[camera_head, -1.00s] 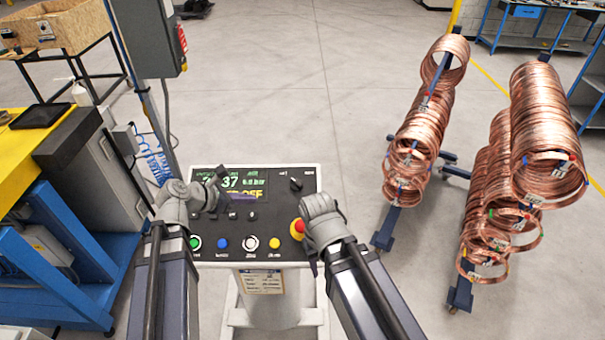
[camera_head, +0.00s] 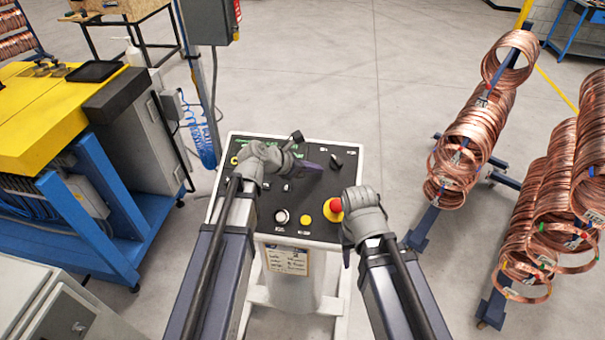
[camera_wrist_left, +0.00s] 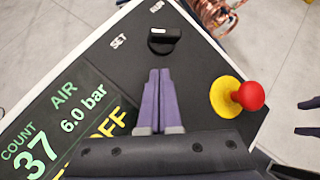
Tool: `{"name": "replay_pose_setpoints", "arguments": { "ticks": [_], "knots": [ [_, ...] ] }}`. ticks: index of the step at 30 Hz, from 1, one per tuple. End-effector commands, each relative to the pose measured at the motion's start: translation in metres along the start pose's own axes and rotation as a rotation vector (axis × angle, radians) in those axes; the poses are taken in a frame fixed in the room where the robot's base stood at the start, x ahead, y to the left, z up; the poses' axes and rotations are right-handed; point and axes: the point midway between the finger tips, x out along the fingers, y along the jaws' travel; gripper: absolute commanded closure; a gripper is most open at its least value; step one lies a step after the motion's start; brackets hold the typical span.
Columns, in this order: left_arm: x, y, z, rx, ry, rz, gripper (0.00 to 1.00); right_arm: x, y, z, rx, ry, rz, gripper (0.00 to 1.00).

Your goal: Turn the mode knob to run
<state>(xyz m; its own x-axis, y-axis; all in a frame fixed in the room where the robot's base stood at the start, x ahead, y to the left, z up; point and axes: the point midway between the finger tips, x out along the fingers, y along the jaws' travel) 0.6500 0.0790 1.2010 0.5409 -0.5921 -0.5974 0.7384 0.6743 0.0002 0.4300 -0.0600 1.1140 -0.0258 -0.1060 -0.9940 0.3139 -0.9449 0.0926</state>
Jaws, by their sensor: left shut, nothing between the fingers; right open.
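The black mode knob (camera_head: 336,161) is at the far right of the control panel (camera_head: 313,224). In the left wrist view the knob (camera_wrist_left: 163,39) has a white mark on its handle, which lies roughly crosswise. The labels SET (camera_wrist_left: 118,41) and RUN (camera_wrist_left: 157,7) are printed beside it. My left gripper (camera_head: 320,167) is shut and empty, its purple fingertips (camera_wrist_left: 160,72) just short of the knob with a small gap in view. My right gripper (camera_head: 346,257) is by the panel's right edge; its open fingers (camera_wrist_left: 308,117) show in the left wrist view.
A red emergency stop button (camera_head: 335,204) on a yellow base sits between my grippers. White (camera_head: 282,216) and yellow (camera_head: 304,219) buttons line the front. A display (camera_wrist_left: 75,125) lies left of the knob. Copper coils (camera_head: 472,135) stand on racks to the right.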

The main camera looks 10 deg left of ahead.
Motion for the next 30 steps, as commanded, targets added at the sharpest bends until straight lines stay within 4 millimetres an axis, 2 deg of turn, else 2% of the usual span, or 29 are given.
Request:
{"name": "replay_pose_setpoints", "arguments": {
  "ticks": [1, 7, 30],
  "knots": [
    [0.002, 0.001, 0.013, 0.001, -0.001, -0.001, 1.0, -0.009, 0.001, 0.001, 0.0, 0.0, 0.0, 0.53],
    [0.013, 0.001, 0.026, 0.0, -0.001, 0.0, 1.0, -0.013, 0.001, 0.001, -0.001, -0.001, 0.0, 0.53],
    [0.017, 0.003, 0.031, 0.039, 0.016, -0.028, 1.0, -0.018, 0.002, 0.001, -0.001, -0.001, 0.0, 0.53]
  ]
}}
